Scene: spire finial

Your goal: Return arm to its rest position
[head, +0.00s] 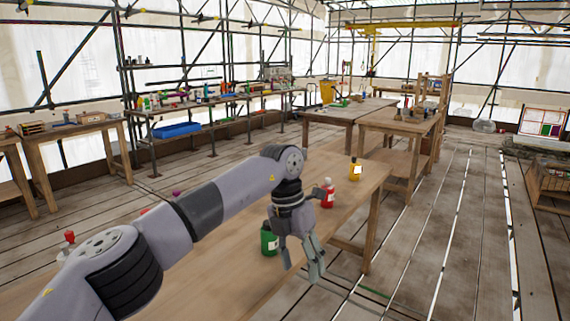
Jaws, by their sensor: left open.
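My left arm reaches in from the lower left across the wooden table (215,272) in the head view. My left gripper (316,276) hangs down at its end, fingers pointing down near the table's right edge. It is open with nothing between its fingers. A green bottle (268,241) stands on the table just left of the gripper, partly behind it. My right gripper is not in view.
A red bottle (327,193) and a yellow bottle (355,170) stand on the table behind the gripper. Another red-topped item (69,237) is partly hidden by my arm. More wooden tables (350,112) stand farther back.

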